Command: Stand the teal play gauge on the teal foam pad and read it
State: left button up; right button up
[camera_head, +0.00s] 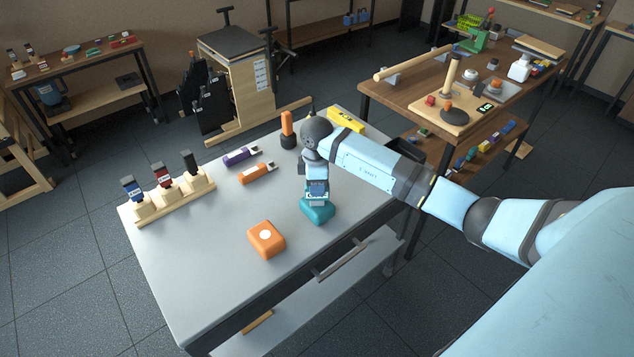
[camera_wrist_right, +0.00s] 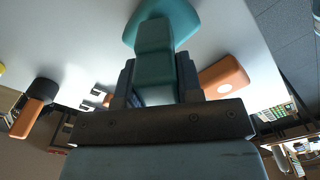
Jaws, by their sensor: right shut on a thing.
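The teal foam pad (camera_head: 317,211) lies on the grey table, toward its right front side. My right gripper (camera_head: 317,194) points down just above the pad. In the right wrist view the gripper is shut on the teal play gauge (camera_wrist_right: 155,45), which sticks out beyond the fingers along their direction. The gauge's far end overlaps the teal pad, whose wider edge (camera_wrist_right: 185,14) shows behind it. I cannot tell whether the gauge touches the pad. Its reading face is not visible. My left gripper is not in view.
An orange pad with a white dot (camera_head: 266,239) lies to the left front. A purple gauge (camera_head: 237,156) and an orange gauge (camera_head: 256,173) lie farther back. A wooden rack (camera_head: 172,199) of coloured pieces stands at left. An orange-handled piece (camera_head: 287,125) stands behind. The front left table is clear.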

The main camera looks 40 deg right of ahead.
jog(key=o, duration=1)
jog(key=shift+f, duration=0.1)
jog(key=shift+c, duration=0.2)
